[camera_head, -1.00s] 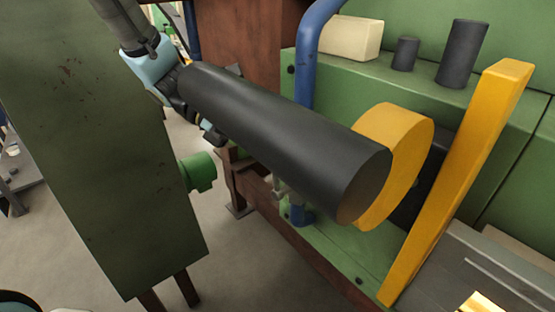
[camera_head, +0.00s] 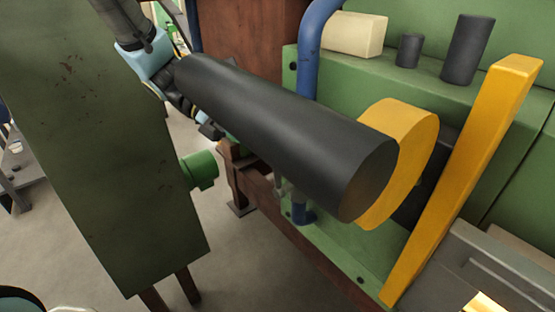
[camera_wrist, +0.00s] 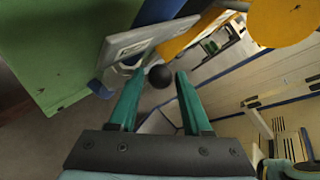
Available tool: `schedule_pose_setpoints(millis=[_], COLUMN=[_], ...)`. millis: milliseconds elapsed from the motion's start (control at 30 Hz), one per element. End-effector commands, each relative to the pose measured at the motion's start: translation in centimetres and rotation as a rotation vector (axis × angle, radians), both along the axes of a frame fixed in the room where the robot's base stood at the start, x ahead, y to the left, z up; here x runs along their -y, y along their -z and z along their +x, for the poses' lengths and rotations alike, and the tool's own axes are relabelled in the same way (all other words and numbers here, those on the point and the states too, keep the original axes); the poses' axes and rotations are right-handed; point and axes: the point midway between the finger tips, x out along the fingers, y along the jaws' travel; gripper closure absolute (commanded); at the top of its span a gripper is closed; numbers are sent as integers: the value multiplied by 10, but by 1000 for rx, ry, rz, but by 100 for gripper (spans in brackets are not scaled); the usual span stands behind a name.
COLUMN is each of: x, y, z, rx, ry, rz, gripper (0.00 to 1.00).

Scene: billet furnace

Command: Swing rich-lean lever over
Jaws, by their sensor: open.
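A dark round knob (camera_wrist: 160,76) shows in the wrist view between the tips of my two green fingers, close to a grey plate (camera_wrist: 150,38). It looks like the lever's end. I cannot tell whether it is between the fingers or just beyond them. My gripper (camera_wrist: 159,74) is open, with a finger on each side of the knob and no clear contact. In the head view my wrist is at the upper left, and the fingers are mostly hidden behind a big dark cylinder. The lever cannot be made out there.
The dark cylinder (camera_head: 285,130) with a yellow disc (camera_head: 405,160) fills the middle of the head view. A green panel (camera_head: 100,150) stands left. A blue pipe (camera_head: 310,65) and a slanted yellow bar (camera_head: 465,180) are on the right. Open floor shows lower left.

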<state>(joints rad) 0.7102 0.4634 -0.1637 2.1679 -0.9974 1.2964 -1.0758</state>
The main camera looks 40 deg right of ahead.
Motion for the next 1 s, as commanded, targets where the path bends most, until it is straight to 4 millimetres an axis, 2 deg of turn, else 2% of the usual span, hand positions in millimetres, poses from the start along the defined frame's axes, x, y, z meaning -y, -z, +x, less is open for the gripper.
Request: schedule_pose_setpoints(millis=[200,400,567,833,1000], x=[-17,-30,-34,-35,-33], y=[-17,-33,-40,-41,-37], z=[32,55,63,64,61], rx=[5,4,3,2,-19], ry=[-15,-19,-22,-21,-42], rz=[-2,1,3,3,19], gripper=[51,51,51,51,70])
